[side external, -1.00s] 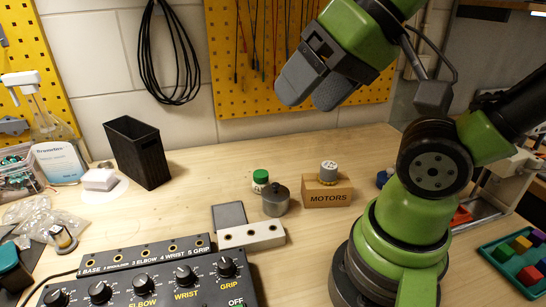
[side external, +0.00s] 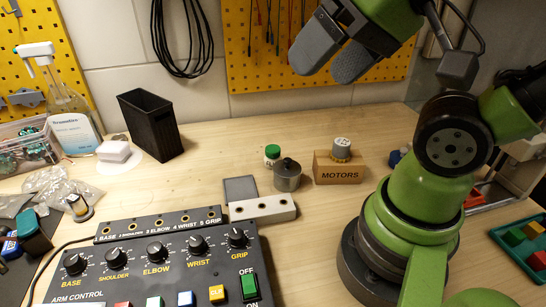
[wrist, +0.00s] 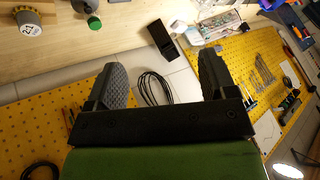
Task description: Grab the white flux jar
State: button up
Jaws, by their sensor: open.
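The flux jar (side external: 272,157) is a small white jar with a green lid. It stands upright on the wooden bench, just behind a grey metal pot (side external: 287,176) that hides part of its lower right side. In the wrist view its green lid (wrist: 94,22) shows at the top left, outside the space between the fingers. My gripper (side external: 333,62) is open and empty, high above the bench and up to the right of the jar. In the wrist view my gripper (wrist: 161,78) has its two dark ridged fingers wide apart, pointing towards the wall area.
A cardboard MOTORS box (side external: 338,170) with a grey-and-yellow cylinder (side external: 342,148) on it stands right of the pot. A white block with holes (side external: 263,209) and the control box (side external: 155,262) lie in front. A black bin (side external: 150,125) stands at the back left. Bench between bin and jar is clear.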

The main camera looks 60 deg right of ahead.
jog(key=g+h, duration=0.2)
jog(key=g, duration=0.4)
send_over(272, 148)
jog(key=a, duration=0.2)
notch_tip(272, 148, down, 16)
jog(key=shift+g, duration=0.6)
jog(key=f, duration=0.3)
jog(key=d+f, duration=0.1)
jog(key=f, duration=0.2)
jog(key=d+f, duration=0.1)
jog(key=f, duration=0.2)
jog(key=shift+d+f, duration=0.1)
jog(key=shift+f, duration=2.9)
jog(key=c, duration=1)
